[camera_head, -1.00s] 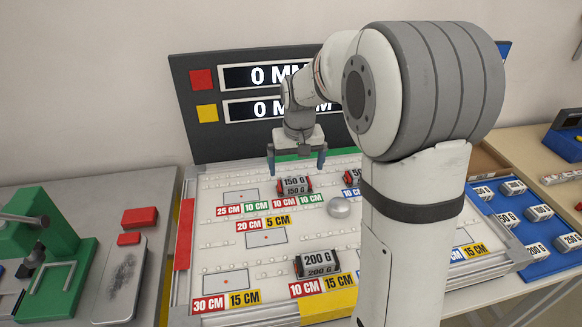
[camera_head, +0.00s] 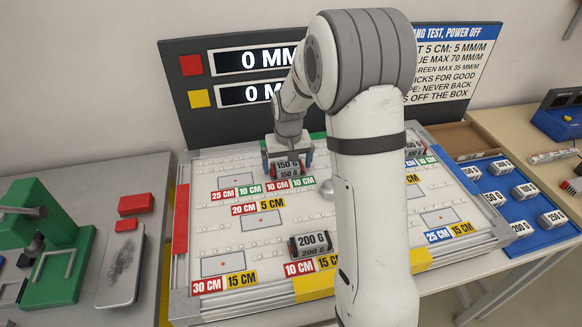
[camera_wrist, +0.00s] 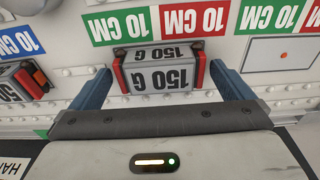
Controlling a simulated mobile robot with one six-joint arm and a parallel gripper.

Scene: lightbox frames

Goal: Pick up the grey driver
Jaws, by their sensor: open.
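My gripper (camera_head: 288,163) is open above the board, with its two blue fingers on either side of a grey block marked 150 G (camera_head: 286,169). In the wrist view the block (camera_wrist: 160,75) has red ends and lies between the fingertips, with small gaps to each. A grey block marked 200 G (camera_head: 310,243) sits near the board's front. Part of another block (camera_wrist: 28,82) with a red end shows at the left of the wrist view. I cannot tell which thing is called the grey driver.
The white board (camera_head: 236,240) carries coloured distance labels and a round silver knob (camera_head: 327,189). A dark display panel (camera_head: 200,120) stands behind it. A blue tray (camera_head: 520,215) with several weights is at right; a green press (camera_head: 50,240) is at left.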

